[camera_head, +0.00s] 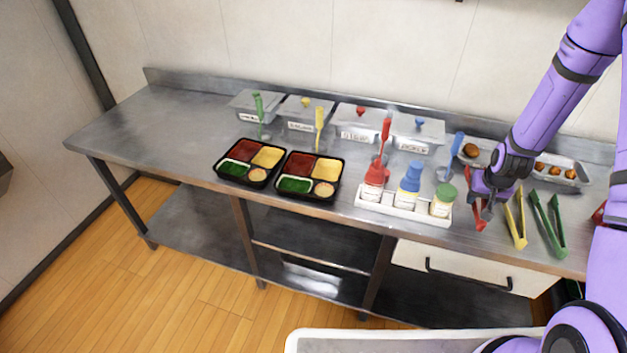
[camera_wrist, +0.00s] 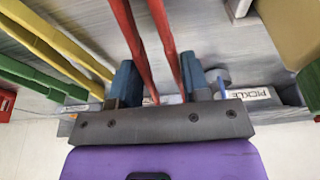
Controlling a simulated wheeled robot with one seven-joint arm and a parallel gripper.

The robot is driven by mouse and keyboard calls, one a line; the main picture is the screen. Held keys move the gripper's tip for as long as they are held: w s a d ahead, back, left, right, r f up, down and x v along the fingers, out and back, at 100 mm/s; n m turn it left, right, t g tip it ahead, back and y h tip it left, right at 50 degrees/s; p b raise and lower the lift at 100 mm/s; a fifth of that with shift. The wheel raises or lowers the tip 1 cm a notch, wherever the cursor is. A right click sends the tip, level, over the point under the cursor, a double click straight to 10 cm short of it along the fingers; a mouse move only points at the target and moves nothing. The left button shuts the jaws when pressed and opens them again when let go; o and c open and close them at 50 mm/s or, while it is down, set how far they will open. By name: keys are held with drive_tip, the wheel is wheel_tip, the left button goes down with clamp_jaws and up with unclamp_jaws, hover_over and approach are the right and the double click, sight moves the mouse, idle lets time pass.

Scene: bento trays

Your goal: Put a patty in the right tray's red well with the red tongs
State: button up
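The red tongs (camera_head: 478,213) are at the counter's right part, left of the yellow tongs. My gripper (camera_head: 486,208) is low over them. In the wrist view the red tongs (camera_wrist: 165,45) run between the two blue fingers of my gripper (camera_wrist: 160,88), which stand apart; a small gap shows at the left finger, and contact at the right finger is unclear. The right bento tray (camera_head: 303,199) has a red well (camera_head: 301,164) at its back left. Round brown patties (camera_head: 471,150) lie in a metal tray at the back right, partly hidden by my arm.
Yellow tongs (camera_head: 516,220) and green tongs (camera_head: 549,225) lie right of the red ones. A white caddy of sauce bottles (camera_head: 402,211) stands between my gripper and the bento trays. Lidded bins (camera_head: 357,128) line the back. The counter's left end is clear.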

drive_tip(key=w+v, duration=0.1)
drive_tip(key=v, duration=0.7)
drive_tip(key=shift+w+d+r, duration=0.3)
drive_tip(key=shift+w+d, duration=0.05)
drive_tip(key=shift+w, duration=0.05)
idle(0.5)
